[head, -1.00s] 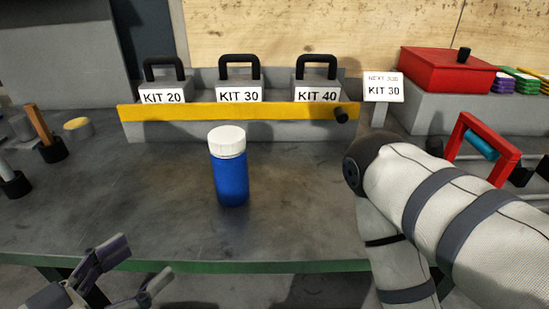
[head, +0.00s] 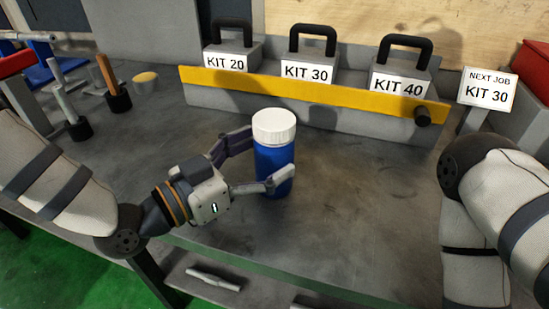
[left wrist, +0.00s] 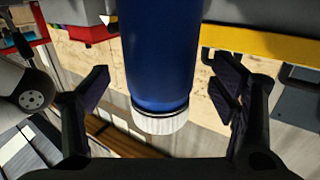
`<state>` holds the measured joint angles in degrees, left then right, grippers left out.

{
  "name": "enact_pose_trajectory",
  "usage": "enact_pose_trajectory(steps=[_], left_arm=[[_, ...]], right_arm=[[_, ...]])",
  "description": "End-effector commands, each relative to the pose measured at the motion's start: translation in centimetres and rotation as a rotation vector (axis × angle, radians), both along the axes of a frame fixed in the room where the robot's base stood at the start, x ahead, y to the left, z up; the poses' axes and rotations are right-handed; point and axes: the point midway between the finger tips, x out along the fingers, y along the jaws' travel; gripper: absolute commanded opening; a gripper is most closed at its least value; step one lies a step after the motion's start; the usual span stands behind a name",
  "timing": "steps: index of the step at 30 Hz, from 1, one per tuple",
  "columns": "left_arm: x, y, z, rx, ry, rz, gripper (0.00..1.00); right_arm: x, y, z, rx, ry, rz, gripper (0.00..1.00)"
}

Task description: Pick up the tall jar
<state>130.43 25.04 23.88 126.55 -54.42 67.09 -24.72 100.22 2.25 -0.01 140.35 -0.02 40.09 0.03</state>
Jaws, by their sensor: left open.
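The tall jar (head: 272,160) is blue with a white ribbed lid and stands upright on the grey table. My left gripper (head: 262,162) is open, with one finger behind the jar on its left and the other across its front. In the left wrist view the jar (left wrist: 158,55) appears upside down between the two spread fingers (left wrist: 165,105), with gaps on both sides. The jar's lower part is partly hidden by the front finger in the head view. My right arm shows at the right edge, but its gripper is out of view.
Behind the jar is a rack with a yellow front bar (head: 300,88) and blocks labelled KIT 20 (head: 226,62), KIT 30 (head: 306,72) and KIT 40 (head: 398,86). A NEXT JOB KIT 30 sign (head: 488,88) stands right. Upright tools (head: 110,82) stand left. Table right of the jar is clear.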

Motion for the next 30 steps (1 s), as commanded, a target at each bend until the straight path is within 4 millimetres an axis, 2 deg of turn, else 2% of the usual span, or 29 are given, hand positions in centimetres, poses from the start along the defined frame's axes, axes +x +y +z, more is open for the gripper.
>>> enact_pose_trajectory(steps=[4, 11, 18, 26, 30], left_arm=[[1.3, -1.7, 0.0, 0.001, -0.002, -0.001, 0.79], [1.5, -1.8, 0.0, 0.001, -0.002, 0.001, 0.79], [1.5, -1.8, 0.0, 0.001, -0.002, 0.000, 0.25], [1.5, -1.8, 0.2, 0.000, -0.004, 0.000, 0.23], [1.5, -1.9, 1.0, 0.001, -0.007, 0.001, 0.23]], right_arm=[[-0.1, 0.0, -0.1, 0.000, 0.003, 0.000, 0.82], [-0.1, 0.0, -0.1, 0.000, 0.002, 0.000, 0.82], [-0.1, 0.0, -0.1, 0.000, 0.002, 0.000, 0.82], [0.0, 0.0, -0.1, 0.000, 0.001, 0.000, 0.82], [0.4, 0.0, 0.4, -0.001, -0.014, 0.000, 0.82]])
